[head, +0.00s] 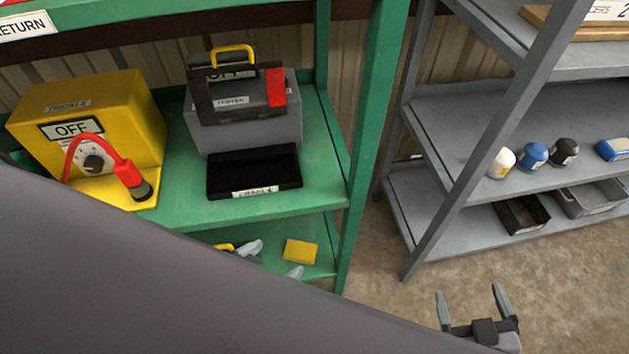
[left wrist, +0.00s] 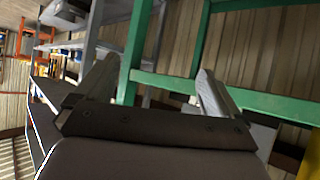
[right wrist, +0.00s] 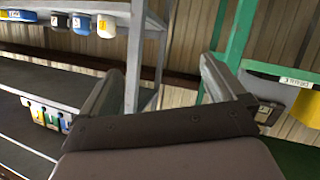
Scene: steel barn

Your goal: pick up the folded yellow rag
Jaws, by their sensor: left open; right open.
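The folded yellow rag (head: 300,251) is a small flat yellow block on the lower green shelf, near its right end, in the head view. My left gripper (head: 276,258) is open and empty. Its two grey fingertips show past my arm, just left of and in front of the rag in the picture; I cannot tell how far apart in depth they are. In the left wrist view the open jaws (left wrist: 155,80) show no rag. My right gripper (head: 473,289) is open and empty over the floor, also in the right wrist view (right wrist: 160,75).
The green rack's upper shelf (head: 185,190) holds a yellow OFF box (head: 88,105), a grey case (head: 240,95) and a black tray (head: 254,190). The rack's green post (head: 365,140) stands right of the rag. A grey rack (head: 540,120) with jars and bins stands further right.

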